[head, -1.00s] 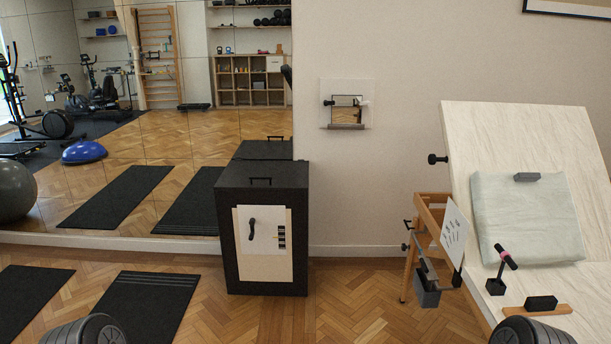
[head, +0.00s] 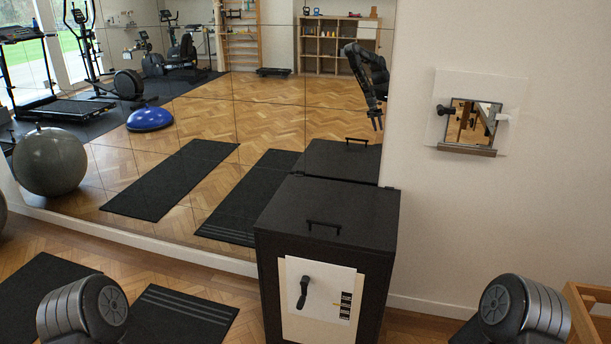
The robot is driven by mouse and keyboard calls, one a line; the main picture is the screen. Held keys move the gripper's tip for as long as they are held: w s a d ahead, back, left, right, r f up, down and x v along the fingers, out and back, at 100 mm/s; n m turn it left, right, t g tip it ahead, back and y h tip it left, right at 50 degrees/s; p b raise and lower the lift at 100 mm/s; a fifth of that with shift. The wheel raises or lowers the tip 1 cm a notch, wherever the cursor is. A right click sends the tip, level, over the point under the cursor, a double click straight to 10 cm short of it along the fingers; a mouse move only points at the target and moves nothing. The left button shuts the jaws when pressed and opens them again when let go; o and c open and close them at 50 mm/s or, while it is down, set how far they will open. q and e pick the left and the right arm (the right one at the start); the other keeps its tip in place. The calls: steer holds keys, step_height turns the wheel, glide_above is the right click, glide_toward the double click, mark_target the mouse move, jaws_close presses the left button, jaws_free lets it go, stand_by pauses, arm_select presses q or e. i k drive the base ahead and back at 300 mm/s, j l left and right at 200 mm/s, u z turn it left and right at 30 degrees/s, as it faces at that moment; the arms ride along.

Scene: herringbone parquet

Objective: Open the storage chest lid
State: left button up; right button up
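The storage chest (head: 330,240) is a tall black box against the mirror wall, just right of the middle in the head view. Its flat black lid (head: 345,207) is shut, with a small black bar handle (head: 323,226) near the front edge. A pale panel with a black lever (head: 304,291) is on its front face. Parts of my two arms show at the lower left and lower right, but neither gripper is directly in view. One of my arms shows only as a reflection in the mirror, above the chest's reflection.
Dark mats (head: 180,318) lie on the parquet left of the chest. A grey exercise ball (head: 50,161) shows at the far left, in the mirror. A small mirror panel (head: 470,126) hangs on the wall to the right. A wooden frame (head: 590,305) stands at the lower right edge.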

mark_target(361, 216)
steer(key=i+j+z, duration=0.15)
steer(key=i, duration=0.35)
steer(key=i+j+z, duration=0.15)
steer(key=i, duration=0.4)
steer(key=i+j+z, duration=0.15)
steer(key=i+j, duration=0.15)
steer(key=i, duration=0.15)
